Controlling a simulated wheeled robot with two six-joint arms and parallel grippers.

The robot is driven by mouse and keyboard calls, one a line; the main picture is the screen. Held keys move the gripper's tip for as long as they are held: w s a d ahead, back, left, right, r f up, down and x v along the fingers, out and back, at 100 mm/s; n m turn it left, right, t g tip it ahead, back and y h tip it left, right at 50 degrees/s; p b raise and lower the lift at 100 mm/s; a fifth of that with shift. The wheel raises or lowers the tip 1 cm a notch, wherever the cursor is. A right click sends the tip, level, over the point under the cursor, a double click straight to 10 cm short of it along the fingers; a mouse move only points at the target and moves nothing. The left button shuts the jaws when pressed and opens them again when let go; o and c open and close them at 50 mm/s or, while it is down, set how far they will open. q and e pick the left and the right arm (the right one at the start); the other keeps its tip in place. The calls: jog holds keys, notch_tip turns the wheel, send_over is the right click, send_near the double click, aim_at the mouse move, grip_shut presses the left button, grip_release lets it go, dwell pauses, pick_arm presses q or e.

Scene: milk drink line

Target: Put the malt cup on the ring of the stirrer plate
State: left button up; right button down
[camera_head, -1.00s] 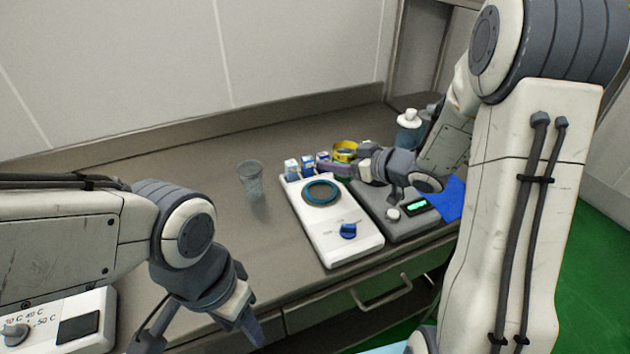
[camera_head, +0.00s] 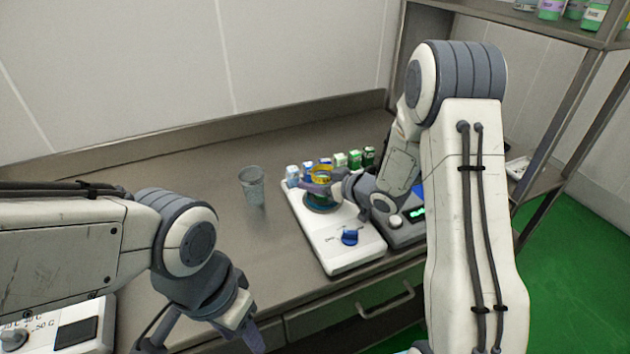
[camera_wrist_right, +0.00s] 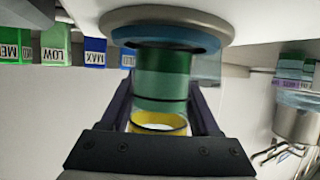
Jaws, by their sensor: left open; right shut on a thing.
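The malt cup (camera_head: 321,173), with a yellow rim band, is in my right gripper (camera_head: 318,188). It is upright over the blue ring (camera_head: 318,209) of the white stirrer plate (camera_head: 340,262). In the right wrist view, which is upside down, the green cup body (camera_wrist_right: 162,78) sits between the two dark fingers, its base close to the ring (camera_wrist_right: 165,38). I cannot tell whether they touch. My left gripper (camera_head: 254,338) is open and empty at the lower left, away from the plate; its tips are partly hard to see.
A clear glass (camera_head: 252,188) stands left of the stirrer plate. Several small labelled boxes (camera_head: 340,160) stand in a row behind it. A grey scale (camera_head: 405,232) is right of the plate, partly behind my right arm. The counter's left middle is clear.

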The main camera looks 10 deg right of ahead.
jog(key=shift+f, duration=0.2)
jog(key=shift+c, duration=0.6)
grip_release()
jog(key=shift+r, duration=0.15)
